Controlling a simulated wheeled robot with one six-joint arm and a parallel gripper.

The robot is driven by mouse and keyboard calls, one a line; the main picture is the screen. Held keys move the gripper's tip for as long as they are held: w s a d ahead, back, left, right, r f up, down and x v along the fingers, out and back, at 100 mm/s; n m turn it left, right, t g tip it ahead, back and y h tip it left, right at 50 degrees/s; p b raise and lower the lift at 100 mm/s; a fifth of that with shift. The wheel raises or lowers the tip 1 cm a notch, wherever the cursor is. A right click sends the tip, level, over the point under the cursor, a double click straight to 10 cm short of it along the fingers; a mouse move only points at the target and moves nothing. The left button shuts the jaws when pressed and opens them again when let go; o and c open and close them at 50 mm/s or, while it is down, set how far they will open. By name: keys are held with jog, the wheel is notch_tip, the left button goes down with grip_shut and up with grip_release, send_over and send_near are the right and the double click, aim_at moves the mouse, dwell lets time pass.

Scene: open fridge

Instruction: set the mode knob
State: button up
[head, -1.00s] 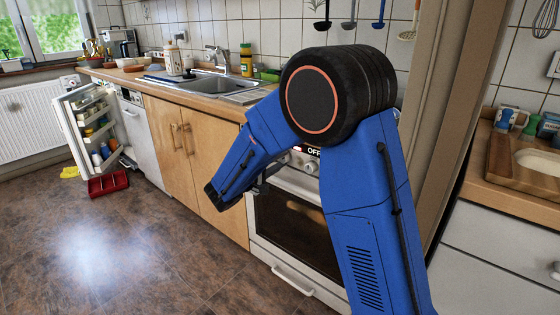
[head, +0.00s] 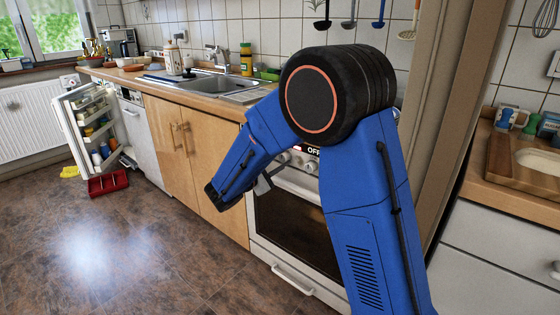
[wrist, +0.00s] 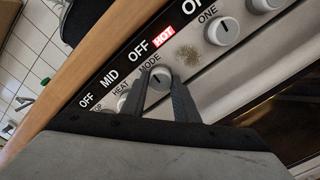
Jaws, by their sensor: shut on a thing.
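The mode knob (wrist: 159,77) is a round silver knob with a dark pointer line, below the word MODE on the stove's control panel in the wrist view. My gripper (wrist: 161,80) has its two dark fingers on either side of this knob and is shut on it. The fingers hide part of its rim. Displays above the knobs read OFF, MID and OFF. A red HOT sign (wrist: 164,36) is lit.
A knob labelled ONE (wrist: 222,31) is to the right of the mode knob, and the heat knob (wrist: 124,101) is close on its left. The oven door (head: 290,225) is below the panel. An open fridge (head: 92,125) stands far left.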

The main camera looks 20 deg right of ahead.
jog(key=shift+n, duration=0.4)
jog(key=shift+f, duration=0.1)
jog(key=o, duration=1.1)
jog(key=shift+a, duration=0.1)
jog(key=shift+c, duration=0.2)
jog(key=v, duration=1.7)
jog(key=shift+a, duration=0.15)
jog(key=shift+s, duration=0.1)
